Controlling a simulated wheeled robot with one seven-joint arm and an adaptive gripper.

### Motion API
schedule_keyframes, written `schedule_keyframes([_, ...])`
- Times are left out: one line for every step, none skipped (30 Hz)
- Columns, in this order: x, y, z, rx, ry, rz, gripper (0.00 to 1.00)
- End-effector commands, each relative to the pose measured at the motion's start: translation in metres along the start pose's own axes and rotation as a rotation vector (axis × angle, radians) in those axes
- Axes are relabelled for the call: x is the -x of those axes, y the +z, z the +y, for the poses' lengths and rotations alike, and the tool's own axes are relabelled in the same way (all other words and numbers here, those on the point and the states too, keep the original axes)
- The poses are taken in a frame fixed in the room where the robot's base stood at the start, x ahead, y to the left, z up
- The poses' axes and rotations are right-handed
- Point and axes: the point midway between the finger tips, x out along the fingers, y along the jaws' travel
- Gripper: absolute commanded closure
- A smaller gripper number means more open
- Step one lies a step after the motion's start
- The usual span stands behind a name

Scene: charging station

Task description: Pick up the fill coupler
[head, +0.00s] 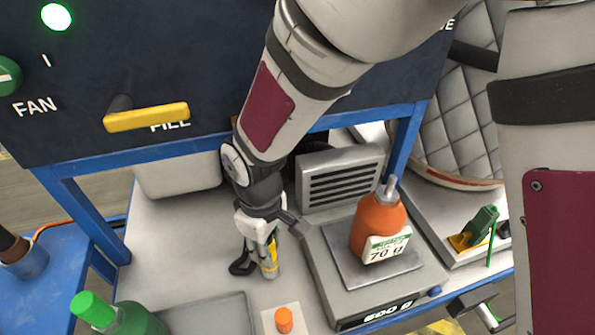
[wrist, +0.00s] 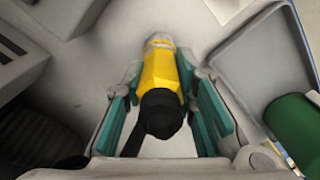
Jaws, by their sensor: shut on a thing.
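The fill coupler (head: 269,262) is a yellow fitting with a metal collar at one end and a black part at the other. In the head view it stands on or just above the light worktop; I cannot tell whether it touches. In the wrist view the coupler (wrist: 161,75) lies between the teal finger pads. My gripper (head: 258,248) points down and is shut on the coupler. The fingers also show in the wrist view (wrist: 165,110). A black curved piece shows left of the coupler in the head view.
A scale (head: 345,297) bearing an orange bottle (head: 378,225) stands close right of my gripper. A grey vent box (head: 340,180) is behind. A green bottle (head: 125,318), a shallow tray (head: 215,316) and a small orange-capped item (head: 284,320) are in front. A panel with a yellow lever (head: 147,117) overhangs.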

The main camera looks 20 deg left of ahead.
Motion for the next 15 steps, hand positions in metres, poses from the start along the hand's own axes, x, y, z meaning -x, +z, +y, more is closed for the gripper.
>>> schedule_keyframes([0.000, 0.000, 0.000, 0.000, 0.000, 0.001, 1.00])
schedule_keyframes([0.000, 0.000, 0.000, 0.000, 0.000, 0.001, 1.00])
schedule_keyframes([0.000, 0.000, 0.000, 0.000, 0.000, 0.001, 1.00])
schedule_keyframes([0.000, 0.000, 0.000, 0.000, 0.000, 0.001, 1.00])
schedule_keyframes([0.000, 0.000, 0.000, 0.000, 0.000, 0.001, 1.00])
schedule_keyframes([0.001, 0.000, 0.000, 0.000, 0.000, 0.001, 1.00])
schedule_keyframes([0.001, 0.000, 0.000, 0.000, 0.000, 0.001, 1.00])
schedule_keyframes([0.002, 0.000, 0.000, 0.000, 0.000, 0.001, 1.00])
schedule_keyframes([0.004, 0.000, 0.000, 0.000, 0.001, 0.001, 1.00])
schedule_keyframes([0.005, -0.001, 0.000, 0.000, 0.001, 0.002, 1.00])
schedule_keyframes([0.007, -0.001, 0.000, 0.000, 0.001, 0.002, 1.00])
schedule_keyframes([0.011, -0.001, 0.000, 0.000, 0.001, 0.003, 1.00])
schedule_keyframes([0.013, -0.001, 0.001, 0.000, 0.002, 0.004, 1.00])
schedule_keyframes([0.017, -0.001, 0.000, 0.000, 0.002, 0.004, 1.00])
schedule_keyframes([0.022, -0.001, 0.000, 0.000, 0.002, 0.004, 1.00])
